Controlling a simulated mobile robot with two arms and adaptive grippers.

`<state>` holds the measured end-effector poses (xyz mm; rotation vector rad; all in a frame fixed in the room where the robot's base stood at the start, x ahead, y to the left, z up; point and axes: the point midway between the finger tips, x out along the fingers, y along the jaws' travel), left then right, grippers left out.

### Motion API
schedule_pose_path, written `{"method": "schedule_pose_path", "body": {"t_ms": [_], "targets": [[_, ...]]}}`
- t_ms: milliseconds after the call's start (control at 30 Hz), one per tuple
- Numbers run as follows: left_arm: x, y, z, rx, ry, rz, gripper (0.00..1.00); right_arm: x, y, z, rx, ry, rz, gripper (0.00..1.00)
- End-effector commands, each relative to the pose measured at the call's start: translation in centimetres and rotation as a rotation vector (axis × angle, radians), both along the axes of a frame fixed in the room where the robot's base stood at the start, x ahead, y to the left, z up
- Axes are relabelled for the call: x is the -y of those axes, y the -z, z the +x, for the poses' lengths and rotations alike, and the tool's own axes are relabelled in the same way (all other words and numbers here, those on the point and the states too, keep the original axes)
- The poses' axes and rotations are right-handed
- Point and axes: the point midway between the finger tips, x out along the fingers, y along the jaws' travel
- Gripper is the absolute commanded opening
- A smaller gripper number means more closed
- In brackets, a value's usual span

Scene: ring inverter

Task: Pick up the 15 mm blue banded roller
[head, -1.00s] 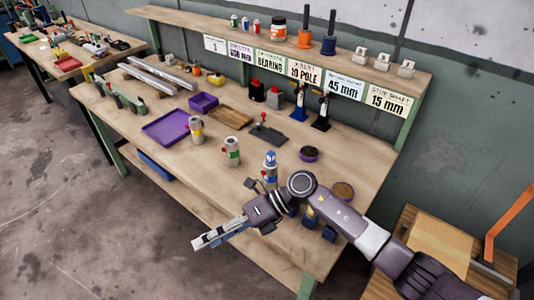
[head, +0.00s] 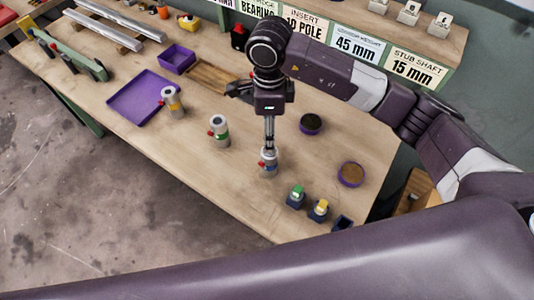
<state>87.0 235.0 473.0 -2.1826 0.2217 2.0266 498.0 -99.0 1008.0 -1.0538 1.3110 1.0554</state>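A grey cylinder with a blue band and a red knob (head: 267,165) stands upright on the bench. In the earlier head view a blue and white piece tops it; my gripper now covers that top. My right gripper (head: 268,149) points straight down over it, its fingertips at its upper end. The fingers look edge-on, so I cannot tell whether they are shut on the blue piece or only around it. My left gripper is out of view.
Similar cylinders with a green band (head: 219,131) and an orange band (head: 172,101) stand to the left. Small dark blocks hold a green piece (head: 297,193) and a yellow piece (head: 319,207); another block (head: 342,222) looks empty. Round purple dishes (head: 310,124) lie to the right.

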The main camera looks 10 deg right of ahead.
Motion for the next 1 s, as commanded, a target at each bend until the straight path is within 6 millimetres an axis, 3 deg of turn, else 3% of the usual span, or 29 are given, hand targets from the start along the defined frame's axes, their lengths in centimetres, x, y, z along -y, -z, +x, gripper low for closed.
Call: {"method": "schedule_pose_path", "body": {"t_ms": [167, 467, 667, 1000], "targets": [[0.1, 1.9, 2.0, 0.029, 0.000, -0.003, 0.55, -0.1, 2.0, 0.0, 0.001, 0.000, 0.003, 0.56], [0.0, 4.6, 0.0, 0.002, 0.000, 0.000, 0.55, -0.1, 4.6, 0.0, 0.000, 0.000, 0.005, 0.56], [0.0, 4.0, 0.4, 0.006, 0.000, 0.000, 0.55, -0.1, 5.8, -0.1, -0.004, 0.002, 0.005, 0.56], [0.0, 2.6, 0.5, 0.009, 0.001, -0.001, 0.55, -0.2, 10.3, -0.2, -0.005, 0.002, 0.004, 0.56]]}}
